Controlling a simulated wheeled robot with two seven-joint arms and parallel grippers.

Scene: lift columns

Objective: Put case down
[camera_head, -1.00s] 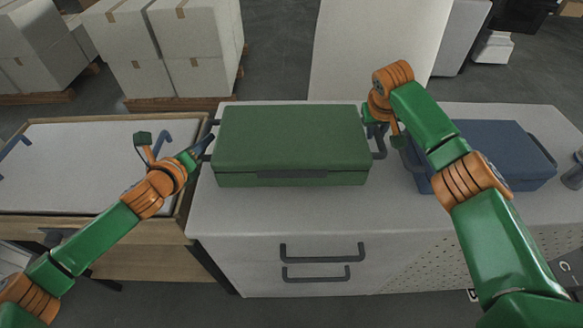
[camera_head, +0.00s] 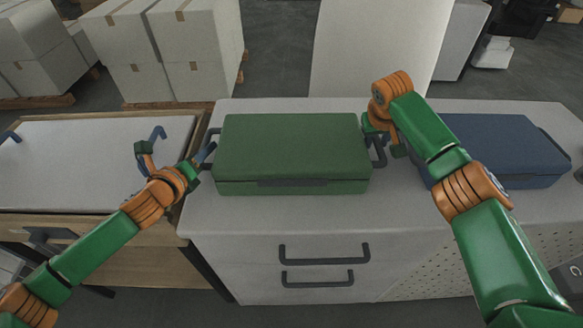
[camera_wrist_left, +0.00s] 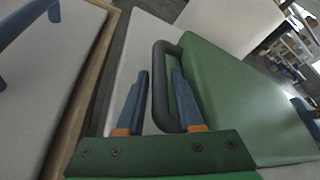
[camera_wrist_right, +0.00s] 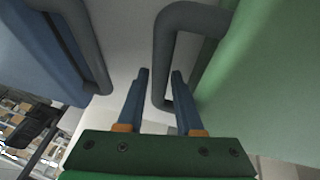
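The green case (camera_head: 292,150) lies flat on the grey-white counter (camera_head: 215,235), with a dark handle on each short side. My left gripper (camera_head: 208,152) is at its left handle (camera_wrist_left: 160,85). In the left wrist view the fingers (camera_wrist_left: 160,78) stand apart, with the handle bar between them and gaps showing. My right gripper (camera_head: 372,135) is at the right handle (camera_head: 379,150). In the right wrist view its fingers (camera_wrist_right: 160,72) are apart. The handle bar (camera_wrist_right: 160,60) shows between them and runs partly behind the right finger. The case's underside is hidden.
A blue case (camera_head: 505,150) lies right of the green one, close to my right gripper. Left of the counter is a wood-framed table (camera_head: 60,220) with a white top and blue handles (camera_head: 157,138). Stacked white boxes (camera_head: 165,50) and a pale panel (camera_head: 385,50) stand behind.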

